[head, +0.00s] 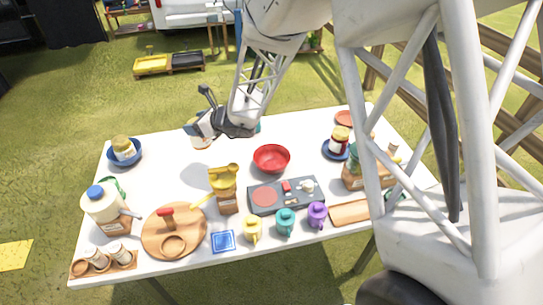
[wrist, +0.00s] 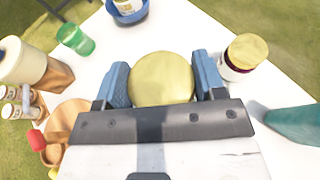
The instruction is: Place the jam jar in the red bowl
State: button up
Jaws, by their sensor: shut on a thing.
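My gripper (wrist: 162,80) is shut on a jar with a round gold lid (wrist: 162,78), one blue finger on each side. Only the lid shows clearly; the jar's contents are hidden. In the head view my gripper (head: 203,127) is above the back left of the table, left of and behind the red bowl. The red bowl (head: 271,158) stands near the table's middle and looks empty. Another gold-lidded jar with dark red contents (wrist: 238,60) is right of my gripper in the wrist view.
A jar stands in a blue bowl (head: 136,157) at left; a red jar (head: 340,145) sits on a blue dish at right. A jug (head: 103,206), wooden board (head: 192,243), yellow-topped dispenser (head: 225,185), stove (head: 286,196) and several mugs crowd the front. The table between gripper and bowl looks clear.

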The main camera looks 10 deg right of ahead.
jog(key=s+d+m+t+h, duration=0.1)
jog(key=s+d, duration=0.2)
jog(key=d, duration=0.8)
jog(key=s+d+m+t+h, duration=0.1)
jog(key=s+d+m, duration=0.1)
jog(key=d, duration=0.9)
jog(key=shift+s+d+r+t+h, duration=0.35)
jog(key=shift+s+r+t+h, duration=0.05)
jog(key=shift+s, duration=0.05)
notch_tip(320, 180, down, 6)
jog(key=shift+f, duration=0.2)
jog(key=shift+f, duration=0.1)
jog(key=shift+f, duration=1.75)
jog(key=shift+f, duration=0.1)
jog(key=o, duration=1.2)
jog(key=shift+s, duration=0.1)
